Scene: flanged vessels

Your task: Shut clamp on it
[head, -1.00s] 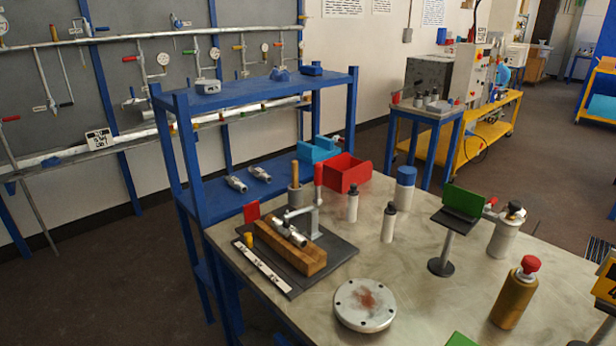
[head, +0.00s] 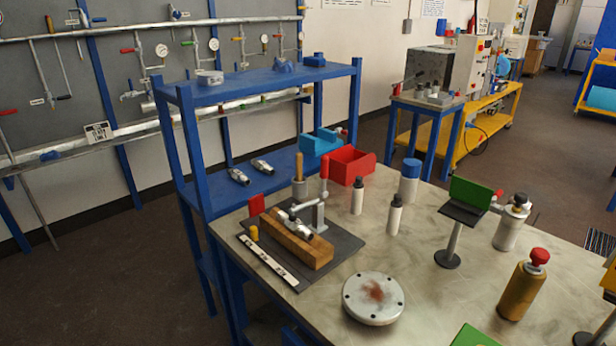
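A toggle clamp (head: 318,213) with an upright red handle stands on a dark base plate (head: 345,243) at the near-left part of the workbench in the head view. Its grey arm reaches left over a wooden block (head: 300,246). A silver metal fitting (head: 294,225) lies on top of the block, under or beside the clamp arm. I cannot tell whether the arm's tip touches the fitting. Neither of my grippers is in view.
A round flange (head: 373,298) lies on the bench in front. Bottles, a red bin (head: 352,166), a small green-screened stand (head: 463,209) and a brown red-capped bottle (head: 524,285) stand around it. A blue shelf (head: 255,82) is behind left. The bench middle is fairly clear.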

